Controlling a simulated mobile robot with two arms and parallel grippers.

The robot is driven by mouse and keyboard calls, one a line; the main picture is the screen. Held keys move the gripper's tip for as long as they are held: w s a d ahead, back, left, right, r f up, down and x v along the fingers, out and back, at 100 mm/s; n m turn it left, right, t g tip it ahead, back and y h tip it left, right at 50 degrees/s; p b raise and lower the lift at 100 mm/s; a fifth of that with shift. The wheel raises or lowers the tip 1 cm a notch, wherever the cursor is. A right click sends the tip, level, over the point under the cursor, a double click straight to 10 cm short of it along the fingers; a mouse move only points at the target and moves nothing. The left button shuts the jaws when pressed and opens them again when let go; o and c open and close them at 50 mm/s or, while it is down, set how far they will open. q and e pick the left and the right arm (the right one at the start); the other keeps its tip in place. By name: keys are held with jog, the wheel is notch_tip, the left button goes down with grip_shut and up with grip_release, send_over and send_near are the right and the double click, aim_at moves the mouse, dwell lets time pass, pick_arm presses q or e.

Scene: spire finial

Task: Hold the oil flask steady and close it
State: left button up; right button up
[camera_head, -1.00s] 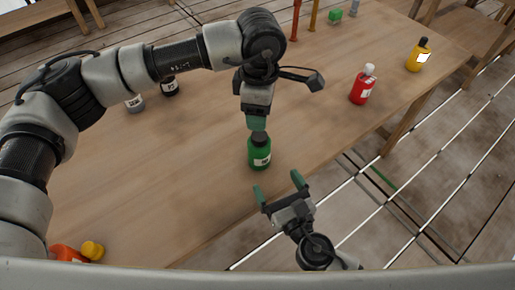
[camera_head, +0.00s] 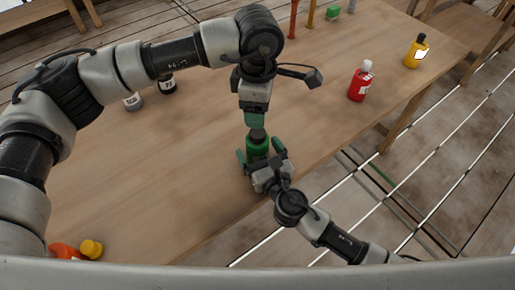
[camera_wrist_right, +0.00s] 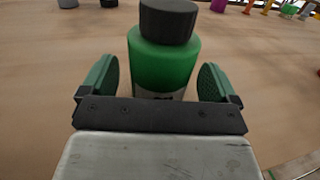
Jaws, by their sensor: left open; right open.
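The oil flask (camera_head: 258,146) appears to be the green bottle with a white label, upright near the table's front edge. Its dark cap (camera_wrist_right: 168,20) sits on top in the right wrist view. My left gripper (camera_head: 256,122) is open and points down, directly above or at the cap; its fingertips overlap the cap in the head view, so contact is unclear. My right gripper (camera_head: 260,157) is open low at the flask's near side. In the right wrist view its green fingers (camera_wrist_right: 160,88) stand either side of the body, with gaps visible.
A red bottle (camera_head: 360,84) and a yellow bottle (camera_head: 416,52) stand to the right on the wooden table (camera_head: 170,190). A grey bottle (camera_head: 132,101) and a black one (camera_head: 168,85) stand at left. An orange bottle (camera_head: 64,251) with a yellow cap is at the front left.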

jog(key=shift+w+a, duration=0.25)
jog(key=shift+w, duration=0.25)
jog(key=c, duration=1.6)
grip_shut()
pick_arm(q)
jog(key=n, duration=0.9)
jog(key=shift+n, duration=0.4)
jog(key=n, duration=0.3)
jog(key=shift+n, duration=0.4)
